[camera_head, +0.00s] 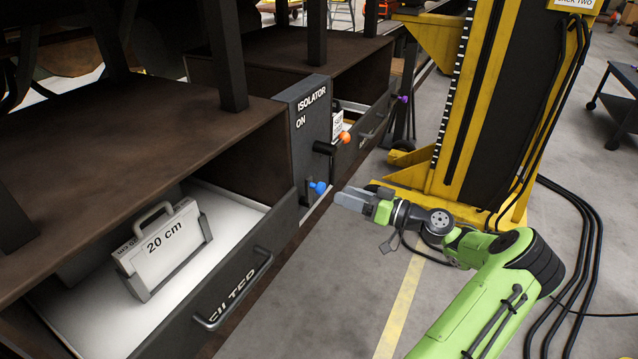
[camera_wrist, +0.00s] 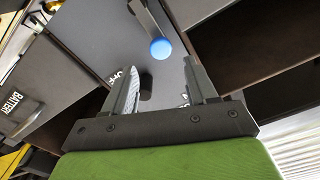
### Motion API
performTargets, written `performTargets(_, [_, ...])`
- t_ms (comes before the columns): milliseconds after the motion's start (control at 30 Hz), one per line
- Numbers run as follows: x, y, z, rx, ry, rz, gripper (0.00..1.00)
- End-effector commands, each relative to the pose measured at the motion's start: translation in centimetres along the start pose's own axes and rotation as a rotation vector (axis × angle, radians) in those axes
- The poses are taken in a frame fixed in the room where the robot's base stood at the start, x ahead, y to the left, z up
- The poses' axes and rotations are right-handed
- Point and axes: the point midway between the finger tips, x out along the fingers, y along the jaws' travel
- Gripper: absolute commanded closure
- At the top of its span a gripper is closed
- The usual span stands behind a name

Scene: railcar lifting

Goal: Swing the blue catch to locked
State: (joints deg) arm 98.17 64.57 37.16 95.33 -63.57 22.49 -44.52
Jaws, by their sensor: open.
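The blue catch (camera_head: 318,187) is a small blue knob low on the grey isolator panel (camera_head: 308,120), which is lettered "ISOLATOR" and "ON". In the wrist view the blue knob (camera_wrist: 160,49) sits at the end of a grey arm, beyond my fingertips. My gripper (camera_head: 345,200) is open and empty, just right of the blue knob in the head view and apart from it. In the wrist view the gripper (camera_wrist: 162,82) shows both fingers spread, with a dark peg (camera_wrist: 146,95) seen between them. Part of the panel lettering is hidden by the fingers.
An open drawer (camera_head: 235,295) at the left holds a "20 cm" block (camera_head: 163,245). An orange knob (camera_head: 344,137) and a purple knob (camera_head: 403,99) lie farther back. A yellow lifting column (camera_head: 480,110) stands at the right, with black cables on the floor. Clear floor lies in front of the drawers.

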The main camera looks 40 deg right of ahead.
Motion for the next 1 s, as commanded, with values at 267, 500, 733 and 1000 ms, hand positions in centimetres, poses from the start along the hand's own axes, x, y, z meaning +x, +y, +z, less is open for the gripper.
performTargets(267, [6.6, -0.2, -0.1, 0.002, -0.002, -0.004, 0.43])
performTargets(500, [8.6, -0.1, 0.0, 0.001, -0.002, 0.0, 0.43])
performTargets(733, [8.6, 0.0, 0.1, 0.001, -0.002, 0.0, 0.49])
performTargets(1000, [8.5, 0.0, 0.1, 0.001, -0.002, 0.001, 0.91])
